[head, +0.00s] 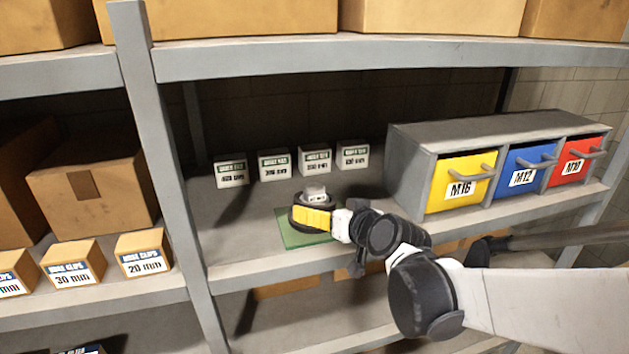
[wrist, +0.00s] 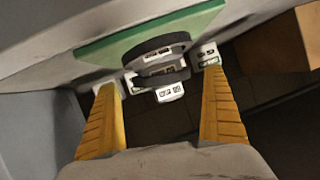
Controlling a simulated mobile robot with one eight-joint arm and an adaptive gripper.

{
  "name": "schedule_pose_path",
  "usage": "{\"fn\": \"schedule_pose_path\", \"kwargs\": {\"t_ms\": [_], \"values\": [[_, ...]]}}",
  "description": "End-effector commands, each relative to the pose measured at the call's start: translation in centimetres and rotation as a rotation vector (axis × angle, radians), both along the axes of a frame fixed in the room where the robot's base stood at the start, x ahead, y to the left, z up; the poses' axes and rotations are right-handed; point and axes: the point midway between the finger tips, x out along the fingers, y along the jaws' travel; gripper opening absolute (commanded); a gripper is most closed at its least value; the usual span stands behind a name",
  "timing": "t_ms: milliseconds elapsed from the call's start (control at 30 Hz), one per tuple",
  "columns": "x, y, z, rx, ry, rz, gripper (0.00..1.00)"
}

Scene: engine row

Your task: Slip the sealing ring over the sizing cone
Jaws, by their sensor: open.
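A dark round stack stands on a green mat (head: 290,235) on the middle shelf; the mat also shows in the wrist view (wrist: 100,52). In the wrist view the stack has a wide dark disc (wrist: 150,45) nearest the mat, a narrower dark band (wrist: 172,77) and a pale marked top (wrist: 170,93). I cannot clearly tell the sealing ring from the sizing cone's own parts. My gripper (head: 315,215) is at the stack, and one yellow finger hides part of it. In the wrist view my gripper (wrist: 160,78) is open, its fingertips on either side of the stack.
Several small white labelled boxes (head: 274,165) stand in a row behind the mat. A grey drawer unit with a yellow M16 drawer (head: 460,182) stands to the right. A shelf post (head: 165,160) is to the left. The shelf's front edge (head: 270,268) runs just before the mat.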

Motion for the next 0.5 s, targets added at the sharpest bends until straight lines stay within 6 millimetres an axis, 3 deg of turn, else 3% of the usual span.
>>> {"fn": "schedule_pose_path", "kwargs": {"t_ms": [133,400,500], "values": [[1.19,0.56,-0.54,0.000,0.000,0.000,0.99],[1.39,0.63,-0.69,-0.001,0.001,-0.001,0.99],[1.39,0.63,-0.69,0.000,0.001,0.000,0.68]]}}
